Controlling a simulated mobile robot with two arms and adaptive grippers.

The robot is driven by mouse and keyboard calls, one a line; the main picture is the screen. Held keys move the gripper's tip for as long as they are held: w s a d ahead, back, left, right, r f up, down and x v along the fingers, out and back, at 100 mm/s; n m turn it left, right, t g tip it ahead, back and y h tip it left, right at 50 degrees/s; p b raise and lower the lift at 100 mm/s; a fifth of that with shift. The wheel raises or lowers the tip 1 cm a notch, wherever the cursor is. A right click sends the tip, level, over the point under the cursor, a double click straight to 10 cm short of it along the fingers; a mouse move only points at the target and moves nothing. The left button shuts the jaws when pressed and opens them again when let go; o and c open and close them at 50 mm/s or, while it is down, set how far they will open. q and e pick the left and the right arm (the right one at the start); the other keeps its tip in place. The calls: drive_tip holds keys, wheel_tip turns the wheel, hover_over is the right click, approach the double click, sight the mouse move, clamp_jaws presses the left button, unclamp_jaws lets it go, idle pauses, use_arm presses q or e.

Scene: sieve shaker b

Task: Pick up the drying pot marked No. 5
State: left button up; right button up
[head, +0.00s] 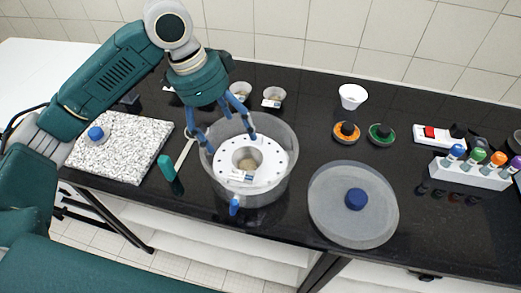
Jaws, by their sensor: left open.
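A small drying pot (247,159) with a white label and pale contents sits in the central hole of the white perforated plate (225,158), inside a clear round bowl (290,165). Its label is too small to read. Two similar labelled pots stand behind the bowl, one on the left (240,90) and one on the right (272,98); I cannot read their numbers. My left gripper (223,136) is open above the bowl, its blue fingers apart and pointing down. I see nothing between them. My right gripper is out of view.
A clear round lid with a blue knob (355,199) lies right of the bowl. A speckled slab (120,150) and a green-handled tool (168,166) are at left. A white cup (352,96), orange and green round items and a rack (470,175) stand at right.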

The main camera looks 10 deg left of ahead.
use_arm(q)
drive_tip(key=x, duration=0.2)
drive_tip(key=p+x, duration=0.1)
drive_tip(key=x, duration=0.2)
drive_tip(key=shift+s+f, duration=0.15)
drive_tip(key=shift+d+f+p, duration=0.2)
drive_tip(key=shift+f+p, duration=0.1)
drive_tip(key=shift+f, duration=0.05)
drive_tip(key=p, duration=0.2)
hover_over(249, 166)
drive_tip(key=a, duration=0.1)
drive_tip(key=f, duration=0.4)
drive_tip(key=shift+s+a+f, duration=0.1)
drive_tip(key=shift+s+a, duration=0.05)
drive_tip(key=shift+s, duration=0.15)
drive_tip(key=shift+f, duration=0.15)
drive_tip(key=c, duration=1.1)
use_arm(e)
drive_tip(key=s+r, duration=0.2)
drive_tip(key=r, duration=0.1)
